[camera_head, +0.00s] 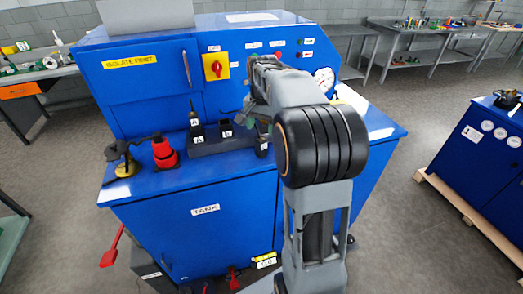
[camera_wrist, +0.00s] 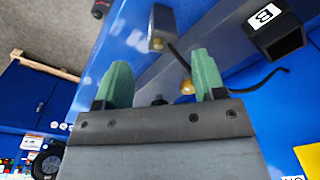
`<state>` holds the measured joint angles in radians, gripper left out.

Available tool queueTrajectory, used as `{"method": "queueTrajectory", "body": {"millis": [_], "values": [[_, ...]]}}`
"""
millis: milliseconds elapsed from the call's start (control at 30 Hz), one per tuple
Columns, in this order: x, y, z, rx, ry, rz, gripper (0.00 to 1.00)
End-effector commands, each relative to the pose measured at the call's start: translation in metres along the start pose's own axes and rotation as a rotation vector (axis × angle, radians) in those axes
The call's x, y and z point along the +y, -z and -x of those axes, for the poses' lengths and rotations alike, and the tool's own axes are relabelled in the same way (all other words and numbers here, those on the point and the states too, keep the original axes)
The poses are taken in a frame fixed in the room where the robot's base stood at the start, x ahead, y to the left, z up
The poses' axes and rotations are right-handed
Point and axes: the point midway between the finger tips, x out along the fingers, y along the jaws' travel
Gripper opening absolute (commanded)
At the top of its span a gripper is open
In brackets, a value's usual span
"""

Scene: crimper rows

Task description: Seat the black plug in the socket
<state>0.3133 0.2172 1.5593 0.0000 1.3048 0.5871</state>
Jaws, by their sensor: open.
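My gripper (camera_wrist: 160,72) is open; its two green fingers stand apart with nothing clearly held between them. In the head view my gripper (camera_head: 243,119) is partly hidden by my arm, above the right part of a dark block on the blue bench. A black socket housing marked B (camera_wrist: 275,33) lies right of the fingers in the wrist view; it also shows on the block in the head view (camera_head: 226,131). A black upright piece marked A (camera_head: 197,129) stands left of it. A thin black cable (camera_wrist: 270,77) curves below housing B. I cannot tell which black piece is the plug.
A red knob-like object (camera_head: 164,152) and a dark item on a yellow base (camera_head: 126,165) stand left on the bench. Behind is a blue panel with a red rotary switch (camera_head: 215,67) and a gauge (camera_head: 324,80). The bench front (camera_head: 200,180) is clear.

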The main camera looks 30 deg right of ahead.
Motion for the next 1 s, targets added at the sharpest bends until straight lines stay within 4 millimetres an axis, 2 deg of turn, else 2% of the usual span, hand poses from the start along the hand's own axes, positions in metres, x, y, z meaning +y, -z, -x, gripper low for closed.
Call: {"method": "queueTrajectory", "body": {"millis": [33, 100, 200, 333, 467, 800, 1000], "values": [[-0.003, 0.013, 0.005, -0.008, -0.007, -0.086, 0.64], [-0.007, 0.021, 0.019, -0.014, -0.013, -0.199, 0.64], [-0.008, 0.022, 0.043, -0.013, -0.014, -0.336, 0.64], [-0.004, 0.015, 0.044, -0.040, -0.042, -0.441, 0.64], [-0.003, 0.014, 0.030, -0.045, -0.049, -0.478, 0.64], [-0.002, 0.011, -0.025, -0.044, -0.047, -0.480, 0.64], [-0.001, 0.010, -0.039, -0.042, -0.046, -0.479, 0.64]]}}
